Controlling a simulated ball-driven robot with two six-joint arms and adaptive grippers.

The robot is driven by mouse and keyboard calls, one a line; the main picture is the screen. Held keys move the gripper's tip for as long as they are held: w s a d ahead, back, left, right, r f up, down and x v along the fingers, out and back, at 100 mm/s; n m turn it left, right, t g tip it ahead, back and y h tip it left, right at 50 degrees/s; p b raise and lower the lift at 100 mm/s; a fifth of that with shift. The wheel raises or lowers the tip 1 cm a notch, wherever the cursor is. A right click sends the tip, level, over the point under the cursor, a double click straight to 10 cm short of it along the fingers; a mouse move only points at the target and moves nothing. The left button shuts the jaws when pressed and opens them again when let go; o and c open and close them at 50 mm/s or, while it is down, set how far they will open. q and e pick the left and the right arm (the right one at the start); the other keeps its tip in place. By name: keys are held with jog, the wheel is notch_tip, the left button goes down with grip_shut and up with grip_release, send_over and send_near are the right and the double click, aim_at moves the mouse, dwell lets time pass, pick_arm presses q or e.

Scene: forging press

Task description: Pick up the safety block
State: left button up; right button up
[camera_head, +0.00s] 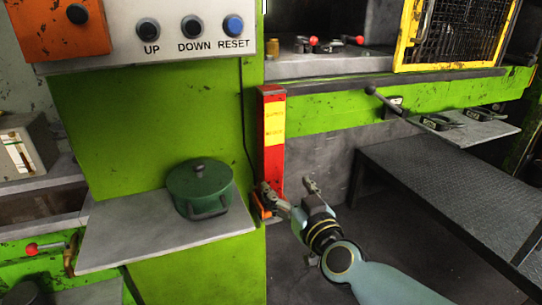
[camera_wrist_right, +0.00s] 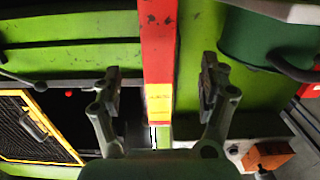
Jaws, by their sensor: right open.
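The safety block (camera_head: 273,150) is a tall red bar with a yellow label, upright against the green press frame in the head view. Its lower end is by an orange bracket (camera_head: 262,211), partly hidden by my gripper. My right gripper (camera_head: 290,190) is open at the lower part of the block. In the right wrist view, the red block (camera_wrist_right: 157,45) runs between the two spread fingers of the gripper (camera_wrist_right: 160,75), with gaps visible on both sides. My left gripper is in neither view.
A green lidded pot (camera_head: 200,189) stands on a grey shelf (camera_head: 120,235) left of the block. A control panel (camera_head: 150,50) with buttons is above. A dark textured platform (camera_head: 450,185) and a small shelf (camera_head: 480,128) with tools are to the right.

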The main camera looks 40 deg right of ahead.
jog(key=p, duration=0.1)
send_near(275, 152)
jog(key=w, duration=0.2)
jog(key=x, duration=0.4)
jog(key=shift+w+d+f, duration=0.1)
jog(key=shift+w+f, duration=0.15)
jog(key=shift+f, duration=0.15)
jog(key=shift+w+d, duration=0.1)
jog(key=shift+w, duration=0.5)
jog(key=b+x, duration=0.1)
jog(key=x, duration=0.4)
jog(key=shift+d+r, duration=0.15)
jog(key=shift+r, duration=0.05)
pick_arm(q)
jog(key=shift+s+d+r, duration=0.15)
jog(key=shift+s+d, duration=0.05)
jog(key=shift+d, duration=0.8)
pick_arm(e)
jog(key=shift+s, duration=0.1)
jog(key=shift+c, duration=0.9)
jog(key=c, duration=1.4)
jog(key=shift+r, duration=0.2)
grip_shut()
